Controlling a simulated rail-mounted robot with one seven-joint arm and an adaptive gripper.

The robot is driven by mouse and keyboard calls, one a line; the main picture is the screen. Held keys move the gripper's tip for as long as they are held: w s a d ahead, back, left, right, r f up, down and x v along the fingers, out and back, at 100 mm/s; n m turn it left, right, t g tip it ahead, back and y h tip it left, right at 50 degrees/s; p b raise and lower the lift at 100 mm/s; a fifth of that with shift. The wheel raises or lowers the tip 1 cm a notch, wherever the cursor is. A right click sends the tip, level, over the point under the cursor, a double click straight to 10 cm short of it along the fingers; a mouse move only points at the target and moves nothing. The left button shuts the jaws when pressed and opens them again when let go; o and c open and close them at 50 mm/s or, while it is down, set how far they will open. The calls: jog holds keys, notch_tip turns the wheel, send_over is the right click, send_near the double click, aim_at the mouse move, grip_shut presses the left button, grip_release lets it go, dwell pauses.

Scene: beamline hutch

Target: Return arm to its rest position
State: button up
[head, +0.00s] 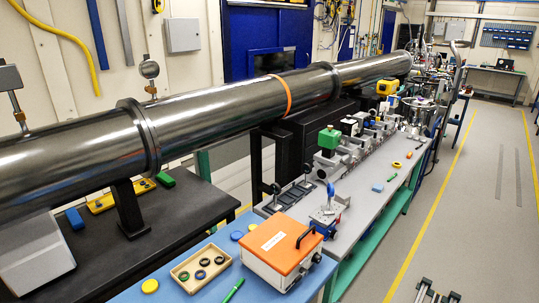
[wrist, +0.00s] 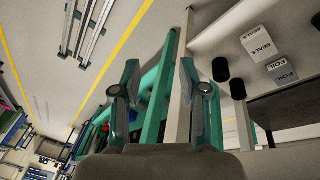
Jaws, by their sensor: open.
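My gripper (wrist: 159,72) shows in the wrist view with its two fingers spread apart. Nothing is between the fingers. Green frame bars (wrist: 155,115) and a pale bench edge (wrist: 182,85) show beyond and between them; I cannot tell how far off they are. The wrist view is steeply tilted. My arm and gripper do not show in the head view.
In the head view, an orange-lidded box (head: 283,244) and a wooden tray of rings (head: 201,267) sit on the blue bench top. A long steel pipe (head: 220,107) runs behind. The floor (head: 485,200) at right is largely clear. Small labelled boxes (wrist: 283,72) show at right in the wrist view.

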jog(key=s+a+f+g+b, duration=0.1)
jog(key=s+f+g+b, duration=0.1)
jog(key=s+f, duration=0.4)
jog(key=s+a+f+g+y+b, duration=0.1)
jog(key=s+f+g, duration=0.3)
jog(key=s, duration=1)
jog(key=s+a+f+g+y+b, duration=0.1)
jog(key=s+a+f+g+b, duration=0.1)
jog(key=s+f, duration=0.7)
jog(key=shift+s+a+f+g+b, duration=0.15)
jog(key=shift+s+a+g+b, duration=0.3)
jog(key=shift+s, duration=0.5)
